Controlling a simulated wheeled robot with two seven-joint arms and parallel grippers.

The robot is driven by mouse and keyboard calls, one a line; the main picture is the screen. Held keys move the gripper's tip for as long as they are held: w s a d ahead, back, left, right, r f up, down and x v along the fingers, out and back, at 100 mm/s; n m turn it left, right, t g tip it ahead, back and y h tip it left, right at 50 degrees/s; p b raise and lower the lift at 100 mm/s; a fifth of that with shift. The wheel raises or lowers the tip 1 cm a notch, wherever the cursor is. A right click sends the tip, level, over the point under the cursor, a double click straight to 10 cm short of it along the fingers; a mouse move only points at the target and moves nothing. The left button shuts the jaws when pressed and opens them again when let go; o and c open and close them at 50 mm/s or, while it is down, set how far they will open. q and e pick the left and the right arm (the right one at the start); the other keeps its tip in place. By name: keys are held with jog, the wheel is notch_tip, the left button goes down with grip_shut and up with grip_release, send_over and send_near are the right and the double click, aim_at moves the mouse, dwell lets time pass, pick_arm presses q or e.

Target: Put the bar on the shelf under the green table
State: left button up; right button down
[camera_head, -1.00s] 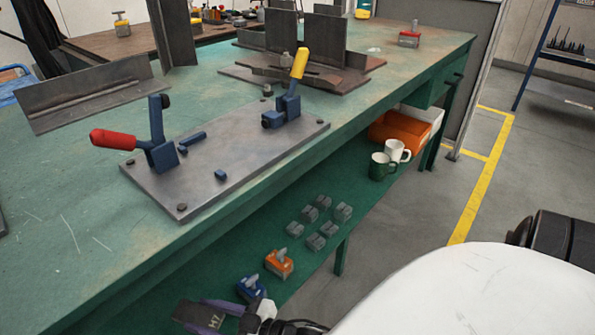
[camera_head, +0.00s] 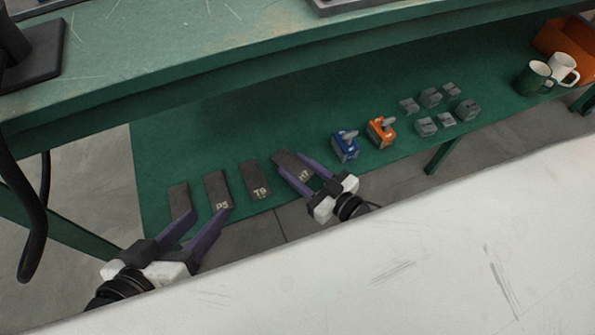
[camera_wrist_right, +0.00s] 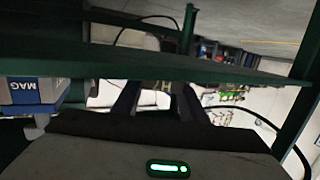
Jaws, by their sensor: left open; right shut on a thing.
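My right gripper (camera_head: 310,168) is shut on a dark flat bar (camera_head: 290,161) with a pale mark like "H7". The bar is over or on the green lower shelf (camera_head: 220,145); I cannot tell if it touches. In the right wrist view the bar (camera_wrist_right: 162,98) shows between the two dark fingers (camera_wrist_right: 156,92). Three similar bars lie in a row to its left on the shelf: one marked like "T9" (camera_head: 254,176), one like "P5" (camera_head: 217,188), and one at the far left (camera_head: 179,197). My left gripper (camera_head: 207,213) is open at the front ends of the two leftmost bars.
The green tabletop (camera_head: 200,50) overhangs the shelf. Right of the held bar stand a blue magnet block (camera_head: 344,147), an orange one (camera_head: 380,133), several grey blocks (camera_head: 430,97), a green mug (camera_head: 532,78) and a white mug (camera_head: 563,68). The blue-white block (camera_wrist_right: 30,90) shows in the wrist view.

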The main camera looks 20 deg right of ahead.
aim_at(294, 167)
jog(key=shift+w, duration=0.1)
pick_arm(q)
jog(key=shift+d+r, duration=0.1)
jog(key=shift+r, duration=0.2)
pick_arm(e)
jog(key=shift+f, duration=0.1)
jog(key=c, duration=1.1)
grip_release()
jog(key=shift+f, duration=0.2)
pick_arm(q)
jog(key=shift+f, duration=0.1)
pick_arm(e)
jog(key=shift+r, duration=0.15)
jog(key=p+v, duration=0.2)
jog(key=v, duration=0.2)
pick_arm(q)
jog(key=f, duration=0.1)
jog(key=a+f+y+p, duration=0.1)
jog(key=a+f+g+p, duration=0.1)
jog(key=shift+s+f, duration=0.15)
jog(key=shift+s, duration=0.1)
pick_arm(e)
jog(key=v, duration=0.8)
jog(key=shift+d, duration=0.1)
